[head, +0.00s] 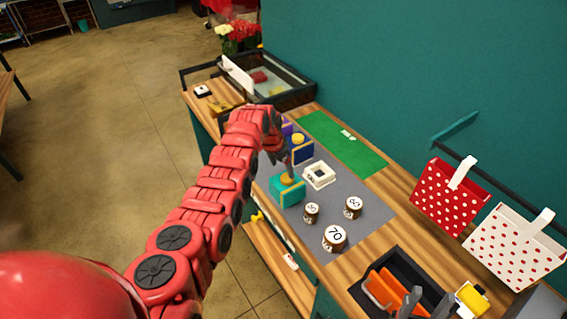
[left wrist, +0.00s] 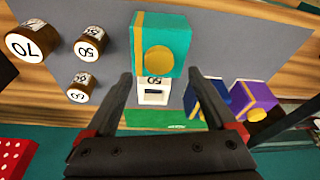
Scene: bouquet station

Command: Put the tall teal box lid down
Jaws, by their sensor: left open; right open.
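The teal box (head: 291,195), with a gold band and a round gold piece, stands on the grey mat. In the left wrist view the teal box (left wrist: 176,32) is just beyond my fingertips, its gold disc facing me. I cannot tell clearly where its lid meets the body. My left gripper (head: 279,157) hangs just above and behind the box in the head view. In the left wrist view its fingers (left wrist: 160,82) are spread wide with nothing between them.
Beside the box are a white block (head: 319,175), several round numbered jars (head: 335,238), and purple (left wrist: 252,100) and blue boxes. A green mat (head: 340,143) lies along the wall.

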